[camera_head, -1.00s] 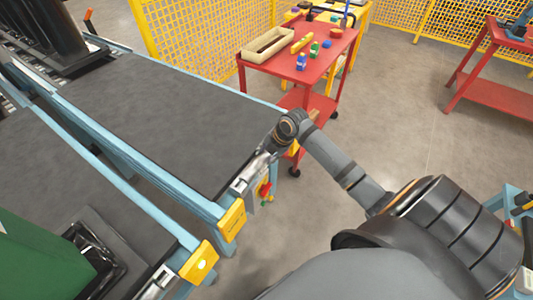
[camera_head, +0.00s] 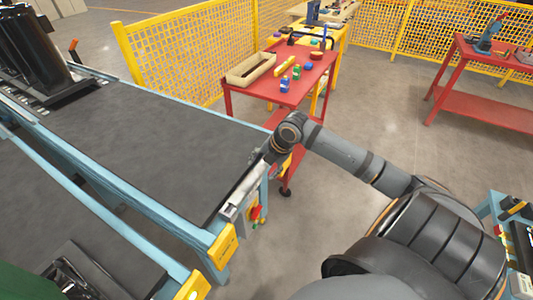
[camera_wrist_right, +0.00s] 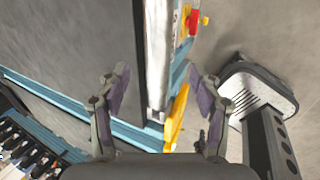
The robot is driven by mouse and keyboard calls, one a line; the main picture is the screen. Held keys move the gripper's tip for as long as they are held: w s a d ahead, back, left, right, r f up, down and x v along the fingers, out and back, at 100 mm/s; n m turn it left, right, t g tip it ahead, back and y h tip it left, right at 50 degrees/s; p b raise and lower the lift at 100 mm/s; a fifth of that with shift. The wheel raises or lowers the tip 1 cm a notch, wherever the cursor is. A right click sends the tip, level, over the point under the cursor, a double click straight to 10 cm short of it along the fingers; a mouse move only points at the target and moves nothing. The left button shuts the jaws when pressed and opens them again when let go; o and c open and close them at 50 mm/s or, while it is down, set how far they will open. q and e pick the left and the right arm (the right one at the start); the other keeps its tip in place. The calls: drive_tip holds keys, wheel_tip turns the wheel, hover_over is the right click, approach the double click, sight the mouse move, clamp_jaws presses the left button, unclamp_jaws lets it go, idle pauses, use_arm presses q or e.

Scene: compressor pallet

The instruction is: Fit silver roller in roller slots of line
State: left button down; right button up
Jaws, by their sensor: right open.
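The silver roller (camera_head: 240,190) lies along the open end of the far grey-belted line (camera_head: 140,130), between its blue side rails. I cannot tell if its ends sit fully in the slots. In the right wrist view the silver roller (camera_wrist_right: 158,55) runs lengthwise between my fingers. My right gripper (camera_wrist_right: 158,78) is open, one finger on each side of the roller with gaps. In the head view my right gripper (camera_head: 262,162) is over the roller's far part and mostly hidden by my wrist. My left gripper is not in view.
A yellow end bracket (camera_head: 222,246) and a red and yellow switch (camera_head: 257,212) are by the line's end. A red cart (camera_head: 285,92) with a beige tray (camera_head: 251,69) stands beyond. Yellow mesh fencing (camera_head: 190,60) is behind. Grey floor is open to the right.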

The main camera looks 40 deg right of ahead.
drive_tip(key=shift+v, duration=1.95)
drive_tip(key=shift+a, duration=0.1)
